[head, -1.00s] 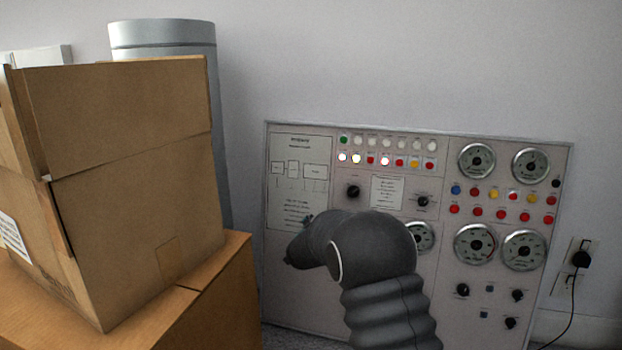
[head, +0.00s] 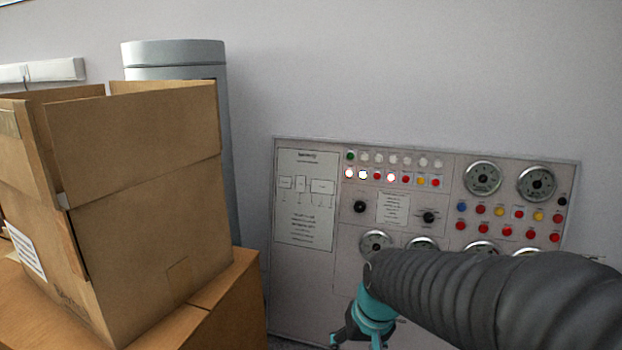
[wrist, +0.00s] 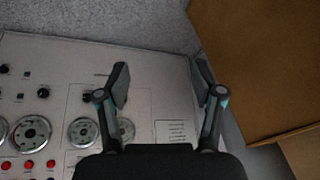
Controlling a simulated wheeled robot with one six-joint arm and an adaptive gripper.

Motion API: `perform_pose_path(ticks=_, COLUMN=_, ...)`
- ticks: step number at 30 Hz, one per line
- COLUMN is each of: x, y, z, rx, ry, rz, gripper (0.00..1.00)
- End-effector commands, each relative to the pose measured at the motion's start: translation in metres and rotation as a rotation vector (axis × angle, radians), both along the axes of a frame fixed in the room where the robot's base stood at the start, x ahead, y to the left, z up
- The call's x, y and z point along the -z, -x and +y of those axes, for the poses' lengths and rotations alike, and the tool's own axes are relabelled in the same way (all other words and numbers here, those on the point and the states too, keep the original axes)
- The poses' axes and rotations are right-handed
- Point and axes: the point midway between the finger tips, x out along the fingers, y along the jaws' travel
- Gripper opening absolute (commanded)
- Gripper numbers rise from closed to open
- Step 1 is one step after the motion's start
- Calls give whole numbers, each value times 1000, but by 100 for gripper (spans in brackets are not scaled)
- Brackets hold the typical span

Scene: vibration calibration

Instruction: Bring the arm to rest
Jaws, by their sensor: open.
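My gripper (wrist: 160,85) shows in the wrist view with its two fingers apart and nothing between them. In the head view my gripper (head: 350,338) is partly cut off at the bottom edge, below a teal wrist part. My dark ribbed arm reaches in from the right and covers the lower part of the control panel (head: 300,275). In the wrist view the panel (wrist: 150,65) lies behind and left of the fingers. I cannot tell how far the fingers are from it.
An open cardboard box (head: 150,215) stands on another box (head: 225,310) at the left. A box (wrist: 260,60) also shows right of the fingers in the wrist view. A grey cylinder (head: 175,55) stands behind the boxes. A pale wall (head: 400,70) rises behind the panel.

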Motion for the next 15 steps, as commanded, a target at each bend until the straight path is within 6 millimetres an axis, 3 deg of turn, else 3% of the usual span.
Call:
perform_pose_path(ticks=1, x=-11, y=19, z=-9, rx=-5, ry=18, rz=5, gripper=68)
perform_pose_path(ticks=6, x=-31, y=73, z=-37, rx=-16, ry=80, rz=15, gripper=68)
perform_pose_path(ticks=10, x=-47, y=104, z=-53, rx=-6, ry=113, rz=-22, gripper=68)
perform_pose_path(ticks=15, x=-72, y=127, z=-66, rx=25, ry=126, rz=-118, gripper=68)
